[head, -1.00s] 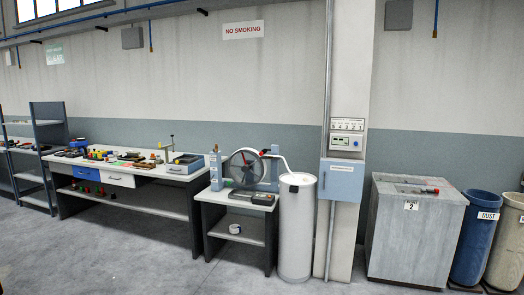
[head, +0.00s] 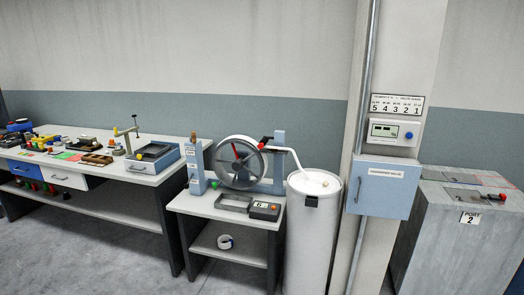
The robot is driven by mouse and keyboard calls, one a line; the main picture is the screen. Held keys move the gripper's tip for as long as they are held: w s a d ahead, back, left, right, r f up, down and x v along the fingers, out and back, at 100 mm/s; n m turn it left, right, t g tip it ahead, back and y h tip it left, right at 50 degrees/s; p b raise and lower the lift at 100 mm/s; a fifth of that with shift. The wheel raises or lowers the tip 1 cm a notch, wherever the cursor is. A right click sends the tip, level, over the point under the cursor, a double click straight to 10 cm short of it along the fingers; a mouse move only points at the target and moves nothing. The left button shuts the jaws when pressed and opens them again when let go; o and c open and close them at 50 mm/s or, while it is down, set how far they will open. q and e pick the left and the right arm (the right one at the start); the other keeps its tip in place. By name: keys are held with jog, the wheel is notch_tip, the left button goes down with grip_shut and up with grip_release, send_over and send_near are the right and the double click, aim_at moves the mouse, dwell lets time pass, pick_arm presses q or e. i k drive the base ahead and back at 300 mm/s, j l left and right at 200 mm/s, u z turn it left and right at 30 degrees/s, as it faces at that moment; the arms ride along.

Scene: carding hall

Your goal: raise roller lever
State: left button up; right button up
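A small machine with a large round wheel (head: 238,162) stands on a small side table (head: 208,204) in the middle of the head view. A dark lever-like part with a red end (head: 265,143) sits at the upper right of the wheel. A blue-grey post (head: 195,172) with an orange-brown top stands at the wheel's left, and another post (head: 279,158) stands at its right. Which of these parts is the roller lever I cannot tell for sure. Neither of my grippers is in view.
A white cylinder (head: 312,235) stands right of the table, with a pale pipe (head: 292,152) reaching it. A pillar carries a blue box (head: 380,188). A workbench (head: 120,172) with tools stands left. A grey bin (head: 455,240) stands right. Open floor (head: 70,262) lies at front left.

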aim_at(264, 140)
jog(key=i+l+z, duration=0.1)
jog(key=i, duration=0.3)
jog(key=i+l, duration=0.3)
jog(key=i, duration=0.15)
jog(key=z, duration=0.05)
